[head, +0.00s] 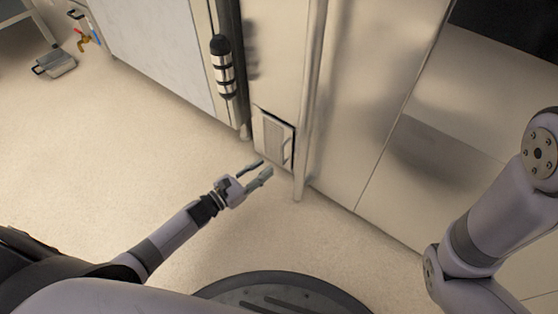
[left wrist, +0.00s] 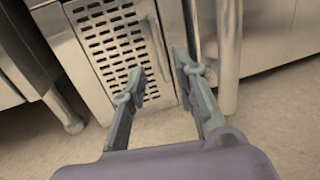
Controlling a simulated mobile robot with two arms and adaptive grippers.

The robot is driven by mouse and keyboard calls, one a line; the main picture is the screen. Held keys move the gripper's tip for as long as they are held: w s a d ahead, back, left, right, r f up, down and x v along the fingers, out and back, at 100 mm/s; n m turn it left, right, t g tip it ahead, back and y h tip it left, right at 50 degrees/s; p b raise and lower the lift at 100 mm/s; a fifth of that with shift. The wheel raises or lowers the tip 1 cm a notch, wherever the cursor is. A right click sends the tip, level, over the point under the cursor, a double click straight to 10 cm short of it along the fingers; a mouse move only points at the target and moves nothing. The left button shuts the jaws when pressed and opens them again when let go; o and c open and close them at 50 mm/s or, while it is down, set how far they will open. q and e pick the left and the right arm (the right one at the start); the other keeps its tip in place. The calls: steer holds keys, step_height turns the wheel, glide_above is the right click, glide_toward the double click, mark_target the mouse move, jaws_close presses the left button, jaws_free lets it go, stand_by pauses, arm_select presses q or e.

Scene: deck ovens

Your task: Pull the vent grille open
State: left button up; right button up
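The vent grille (head: 272,138) is a small slotted metal panel low on the front of the steel unit, near the floor. In the left wrist view the grille (left wrist: 118,48) fills the upper middle, with rows of dark slots and a thin vertical bar handle (left wrist: 158,45) along its right side. The handle also shows in the head view (head: 285,149). My left gripper (head: 267,169) is open and empty, just in front of the grille's lower part. In the left wrist view its fingers (left wrist: 160,75) stand apart, either side of the handle's line; contact cannot be told. My right gripper is out of view.
A vertical metal post (head: 310,100) stands just right of the grille, down to the floor. A steel cabinet leg (left wrist: 68,115) is to the left. A black and silver cylinder (head: 222,68) hangs above left.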

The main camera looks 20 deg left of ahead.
mark_target(273, 146)
arm_select(q)
steer(key=b+x, duration=0.2)
steer(key=x, duration=0.5)
steer(key=shift+b, duration=0.3)
steer(key=shift+w+d, duration=0.1)
steer(key=shift+c, duration=0.3)
jaws_close()
